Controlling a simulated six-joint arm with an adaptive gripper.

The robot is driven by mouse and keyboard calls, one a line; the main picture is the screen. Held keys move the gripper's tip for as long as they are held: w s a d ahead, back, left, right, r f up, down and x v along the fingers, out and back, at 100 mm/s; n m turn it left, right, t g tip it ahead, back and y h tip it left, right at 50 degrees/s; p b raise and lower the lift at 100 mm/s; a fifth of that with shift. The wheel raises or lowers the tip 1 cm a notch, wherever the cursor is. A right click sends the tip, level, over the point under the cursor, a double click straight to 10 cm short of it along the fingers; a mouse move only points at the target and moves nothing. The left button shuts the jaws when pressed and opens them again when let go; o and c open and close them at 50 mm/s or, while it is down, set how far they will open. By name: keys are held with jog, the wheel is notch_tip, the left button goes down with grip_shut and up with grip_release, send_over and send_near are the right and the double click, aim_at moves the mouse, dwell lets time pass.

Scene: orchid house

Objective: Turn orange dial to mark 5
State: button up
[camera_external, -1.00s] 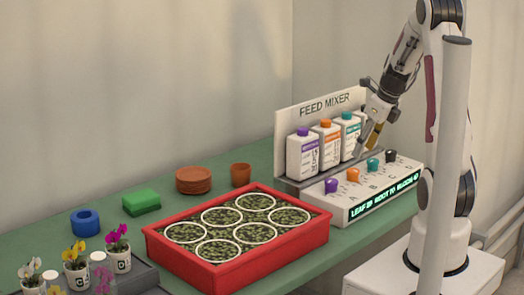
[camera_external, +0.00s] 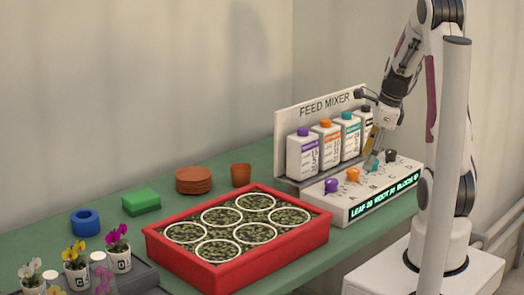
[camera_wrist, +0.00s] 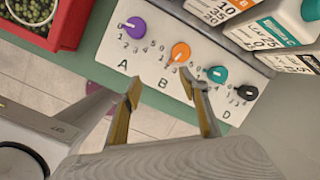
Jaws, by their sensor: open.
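The orange dial (camera_external: 352,174) is second from the left in a row on the white feed mixer panel. In the wrist view the orange dial (camera_wrist: 180,52) shows whole above column B, with small printed numbers around it; I cannot surely read its mark. My gripper (camera_wrist: 159,76) is open and empty, its yellowish fingers apart below the orange dial in the picture. In the external view my gripper (camera_external: 375,162) is low over the panel, in front of the teal dial (camera_wrist: 217,74). The purple dial (camera_wrist: 135,27) and black dial (camera_wrist: 246,92) flank the row.
Several capped bottles (camera_external: 326,146) stand behind the dials, before the feed mixer sign (camera_external: 325,103). A lit display (camera_external: 385,199) runs along the panel front. A red tray (camera_external: 240,278) of pots is left of the panel.

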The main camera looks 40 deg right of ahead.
jog(key=s+a+r+n, duration=0.4)
jog(key=s+a+n, duration=0.2)
jog(key=n, duration=0.6)
jog(key=s+a+r+n+h, duration=0.1)
jog(key=s+a+r+n, duration=0.4)
jog(key=a+n, duration=0.5)
jog(key=shift+s+a+r+n+g, duration=0.2)
jog(key=shift+s+r+n+g, duration=0.1)
jog(key=shift+s+n, duration=0.55)
jog(key=shift+w, duration=0.15)
dwell(0.5)
